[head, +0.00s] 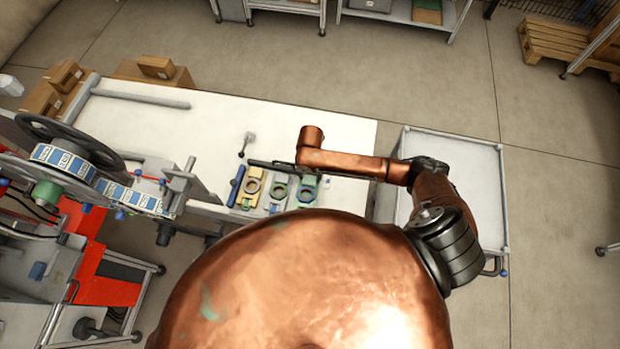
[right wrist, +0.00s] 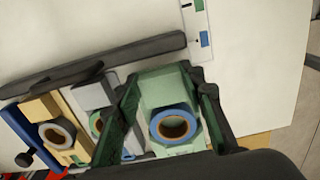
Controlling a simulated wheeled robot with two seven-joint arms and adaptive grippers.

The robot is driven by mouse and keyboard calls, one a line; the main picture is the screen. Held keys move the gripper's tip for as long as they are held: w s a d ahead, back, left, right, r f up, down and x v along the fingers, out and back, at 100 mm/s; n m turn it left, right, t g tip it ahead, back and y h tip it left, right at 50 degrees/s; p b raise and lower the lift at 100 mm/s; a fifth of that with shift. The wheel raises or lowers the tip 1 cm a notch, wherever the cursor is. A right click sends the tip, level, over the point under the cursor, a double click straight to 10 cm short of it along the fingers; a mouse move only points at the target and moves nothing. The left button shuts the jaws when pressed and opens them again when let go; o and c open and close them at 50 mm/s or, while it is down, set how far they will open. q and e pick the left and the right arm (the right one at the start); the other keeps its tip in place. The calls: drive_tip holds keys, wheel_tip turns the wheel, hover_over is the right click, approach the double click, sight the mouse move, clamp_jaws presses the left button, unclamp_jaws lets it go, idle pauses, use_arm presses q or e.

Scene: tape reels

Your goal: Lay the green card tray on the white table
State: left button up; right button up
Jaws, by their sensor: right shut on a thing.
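The green card tray (head: 307,191) is at the right end of a row of trays on the white table (head: 335,130), with a blue-rimmed tape reel (head: 305,194) on it. In the right wrist view the green card tray (right wrist: 160,88) sits between the two dark fingers of my right gripper (right wrist: 162,82), which is shut on it. The reel (right wrist: 174,126) lies on the tray's near part. I cannot tell whether the tray touches the surface below. In the head view my copper right arm hides most of that gripper. My left gripper is not in view.
A yellow tray (head: 250,186) and a grey tray (head: 277,190) with reels stand left of the green one, beside a blue bar (head: 236,186). A dark bar (right wrist: 100,65) runs behind them. A reel machine (head: 75,160) stands left. The table's middle is mostly clear.

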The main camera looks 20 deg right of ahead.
drive_tip(key=shift+f, duration=1.4)
drive_tip(key=shift+f, duration=0.2)
drive_tip(key=o, duration=1.3)
wheel_tip(320, 180, up, 12)
drive_tip(key=shift+r, duration=0.2)
